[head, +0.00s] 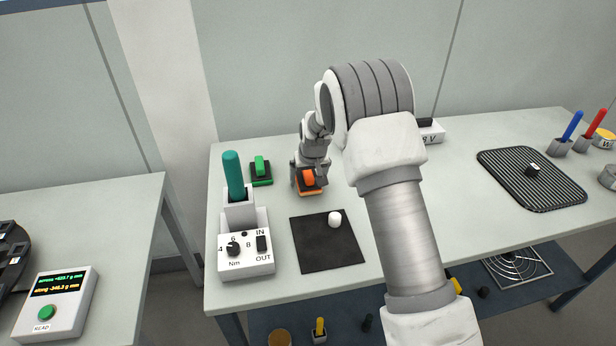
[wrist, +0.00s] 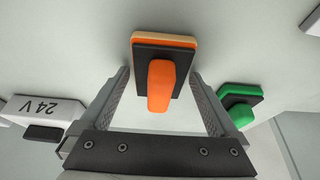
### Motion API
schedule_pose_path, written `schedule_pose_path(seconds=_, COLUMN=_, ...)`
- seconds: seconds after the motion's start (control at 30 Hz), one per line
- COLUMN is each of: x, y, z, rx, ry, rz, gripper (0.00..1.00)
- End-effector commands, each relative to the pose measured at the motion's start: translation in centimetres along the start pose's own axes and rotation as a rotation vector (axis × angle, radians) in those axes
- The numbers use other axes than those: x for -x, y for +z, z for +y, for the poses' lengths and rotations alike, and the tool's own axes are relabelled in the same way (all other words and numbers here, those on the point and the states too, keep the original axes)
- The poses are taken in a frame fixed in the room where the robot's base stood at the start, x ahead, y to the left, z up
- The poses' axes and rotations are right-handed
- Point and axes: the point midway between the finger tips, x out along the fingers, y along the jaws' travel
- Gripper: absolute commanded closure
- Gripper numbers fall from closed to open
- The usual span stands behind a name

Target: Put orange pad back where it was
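The orange pad (head: 309,188) sits on the table just behind the black square mat. It has an orange edge, a black top and an upright orange grip, which also shows in the wrist view (wrist: 160,85). My gripper (head: 308,173) is right at the pad and hides part of it in the head view. In the wrist view my gripper (wrist: 160,75) is open, with one finger on each side of the orange grip and a gap on both sides. I cannot tell how low the fingertips are against the pad.
A green pad (head: 261,172) lies close to the left. A white torque box (head: 246,262) with a teal-handled tool (head: 233,176) stands at the front left. A dark ribbed mat (head: 540,190) lies farther right.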

Motion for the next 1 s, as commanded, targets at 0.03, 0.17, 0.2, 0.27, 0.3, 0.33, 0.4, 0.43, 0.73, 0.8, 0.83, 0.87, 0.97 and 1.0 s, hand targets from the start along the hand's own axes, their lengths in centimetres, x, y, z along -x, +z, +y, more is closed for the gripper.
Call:
schedule_pose_path(seconds=0.03, x=0.0, y=0.0, z=0.0, rx=0.000, ry=0.000, rz=0.000, gripper=0.00)
schedule_pose_path(seconds=0.17, x=0.0, y=0.0, z=0.0, rx=0.000, ry=0.000, rz=0.000, gripper=0.00)
schedule_pose_path(seconds=0.2, x=0.1, y=0.0, z=0.0, rx=0.000, ry=0.000, rz=0.000, gripper=0.00)
schedule_pose_path(seconds=0.27, x=0.2, y=-0.1, z=0.0, rx=0.000, ry=0.000, rz=0.000, gripper=0.00)
schedule_pose_path(seconds=0.3, x=0.3, y=-0.1, z=0.0, rx=0.000, ry=0.000, rz=0.000, gripper=0.00)
schedule_pose_path(seconds=0.33, x=0.5, y=-0.2, z=0.0, rx=0.000, ry=0.000, rz=0.000, gripper=0.00)
schedule_pose_path(seconds=0.4, x=1.2, y=-0.2, z=0.0, rx=0.000, ry=0.000, rz=0.002, gripper=0.00)
schedule_pose_path(seconds=0.43, x=1.6, y=-0.2, z=0.0, rx=0.000, ry=0.000, rz=0.003, gripper=0.00)
schedule_pose_path(seconds=0.73, x=7.6, y=-0.2, z=0.0, rx=0.000, ry=0.000, rz=0.003, gripper=0.00)
schedule_pose_path(seconds=0.8, x=8.9, y=-0.2, z=0.0, rx=0.000, ry=0.000, rz=0.004, gripper=0.00)
schedule_pose_path(seconds=0.83, x=9.4, y=-0.2, z=0.0, rx=0.000, ry=0.000, rz=0.003, gripper=0.00)
schedule_pose_path(seconds=0.87, x=9.8, y=-0.2, z=0.0, rx=0.000, ry=0.000, rz=0.002, gripper=0.00)
schedule_pose_path(seconds=0.97, x=11.1, y=-0.2, z=0.0, rx=0.000, ry=0.000, rz=0.002, gripper=0.00)
schedule_pose_path(seconds=1.0, x=11.5, y=-0.2, z=0.0, rx=0.001, ry=0.000, rz=0.002, gripper=0.00)
